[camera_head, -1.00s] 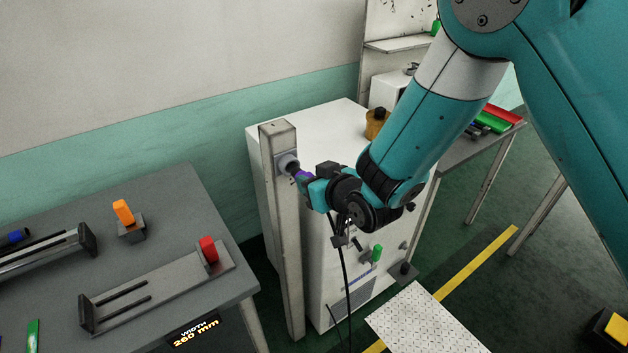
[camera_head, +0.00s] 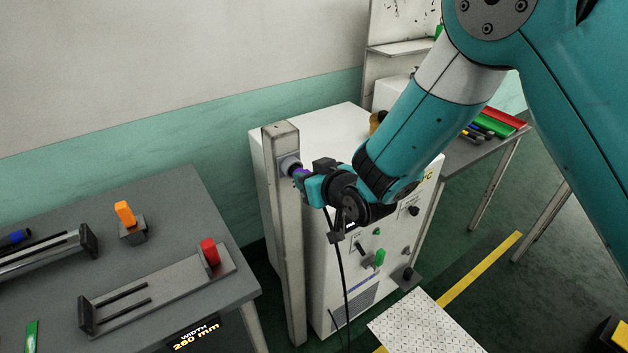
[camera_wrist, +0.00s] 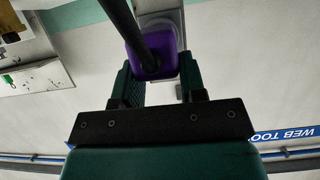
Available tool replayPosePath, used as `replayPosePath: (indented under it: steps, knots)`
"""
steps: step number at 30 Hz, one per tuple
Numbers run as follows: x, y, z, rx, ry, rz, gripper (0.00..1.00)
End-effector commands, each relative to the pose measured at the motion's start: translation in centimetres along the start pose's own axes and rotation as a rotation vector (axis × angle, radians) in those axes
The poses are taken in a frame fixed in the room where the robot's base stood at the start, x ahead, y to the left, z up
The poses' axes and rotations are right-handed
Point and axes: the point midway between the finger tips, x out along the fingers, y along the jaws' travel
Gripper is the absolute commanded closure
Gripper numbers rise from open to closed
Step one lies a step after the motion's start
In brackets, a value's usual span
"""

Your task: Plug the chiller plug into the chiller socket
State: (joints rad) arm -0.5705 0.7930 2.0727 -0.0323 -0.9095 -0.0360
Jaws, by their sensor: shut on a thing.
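My gripper (camera_head: 305,178) is shut on the purple chiller plug (camera_wrist: 150,66), in front of the grey post (camera_head: 285,240). In the head view only a small purple piece shows between my fingers and the grey round socket (camera_head: 289,164) on the post's upper part. The plug points at the socket and is at or very close to its mouth; I cannot tell how deep it sits. In the wrist view the plug is between the two green fingers, with a grey fitting (camera_wrist: 163,18) just beyond it. A black cable (camera_head: 342,270) hangs down from the plug side.
A grey bench (camera_head: 180,190) with a red block (camera_head: 209,250) and an orange piece (camera_head: 123,212) is at left. A tread plate (camera_head: 425,325) lies on the floor.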

Motion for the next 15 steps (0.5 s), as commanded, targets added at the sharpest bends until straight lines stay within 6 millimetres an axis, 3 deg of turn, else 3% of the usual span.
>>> replayPosePath:
  steps: [15]
  knots:
    - [0.83,0.0,-0.37,0.0,0.0,0.0,0.91]
